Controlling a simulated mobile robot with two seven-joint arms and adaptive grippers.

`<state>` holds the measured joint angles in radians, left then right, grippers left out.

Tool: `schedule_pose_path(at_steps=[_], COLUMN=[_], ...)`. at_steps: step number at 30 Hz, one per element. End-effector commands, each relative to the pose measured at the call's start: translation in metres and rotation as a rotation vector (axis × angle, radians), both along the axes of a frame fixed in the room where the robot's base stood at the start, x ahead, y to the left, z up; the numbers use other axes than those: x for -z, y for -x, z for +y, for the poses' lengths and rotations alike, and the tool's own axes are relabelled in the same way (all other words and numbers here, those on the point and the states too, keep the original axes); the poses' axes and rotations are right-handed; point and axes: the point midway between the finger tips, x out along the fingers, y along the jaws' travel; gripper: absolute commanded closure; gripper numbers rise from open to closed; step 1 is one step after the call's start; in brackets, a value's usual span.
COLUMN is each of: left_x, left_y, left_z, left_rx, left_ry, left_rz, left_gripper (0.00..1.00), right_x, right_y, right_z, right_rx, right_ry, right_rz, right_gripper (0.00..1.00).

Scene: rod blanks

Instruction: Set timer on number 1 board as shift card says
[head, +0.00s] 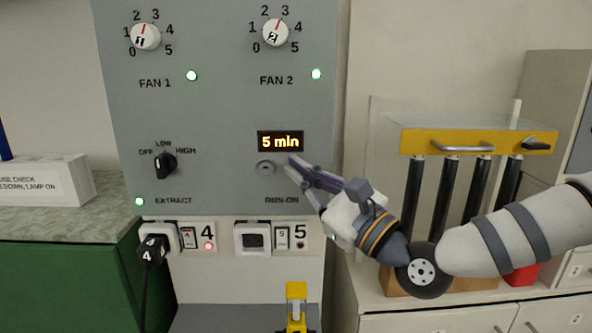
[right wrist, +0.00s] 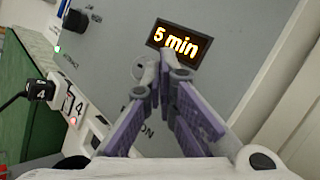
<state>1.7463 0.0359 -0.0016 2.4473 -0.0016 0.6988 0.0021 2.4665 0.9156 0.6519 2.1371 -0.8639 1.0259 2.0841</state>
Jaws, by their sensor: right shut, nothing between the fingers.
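The grey board (head: 222,110) carries dials for FAN 1 (head: 146,37) and FAN 2 (head: 275,33), a black EXTRACT knob (head: 165,166) and a RUN-ON timer. The timer display (head: 280,141) reads "5 min"; it also shows in the right wrist view (right wrist: 179,43). Below it is a round button (head: 265,168), partly hidden by the fingers in the right wrist view. My right gripper (head: 293,163) is shut and empty, its tips just right of the button; I cannot tell whether they touch the board. The shift card is not recognisable in view. My left gripper is not in view.
Below the board, a black plug marked 4 (head: 152,249) sits in the left socket; socket 5 (head: 252,239) is empty. A yellow-topped rack with black rods (head: 430,142) stands at right. A white sign block (head: 50,182) rests on the left counter (head: 60,220).

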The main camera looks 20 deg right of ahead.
Motion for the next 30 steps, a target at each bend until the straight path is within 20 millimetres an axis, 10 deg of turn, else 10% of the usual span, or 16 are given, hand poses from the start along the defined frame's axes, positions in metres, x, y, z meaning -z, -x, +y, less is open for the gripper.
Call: schedule_pose_path(at_steps=[30], left_x=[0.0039], left_y=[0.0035], left_z=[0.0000], left_rx=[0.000], left_ry=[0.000], left_rz=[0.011], left_gripper=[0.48], right_x=[0.0006], right_y=[-0.0088], right_z=[-0.0027], right_rx=[0.000], right_ry=[0.000], right_rz=[0.001], right_gripper=[1.00])
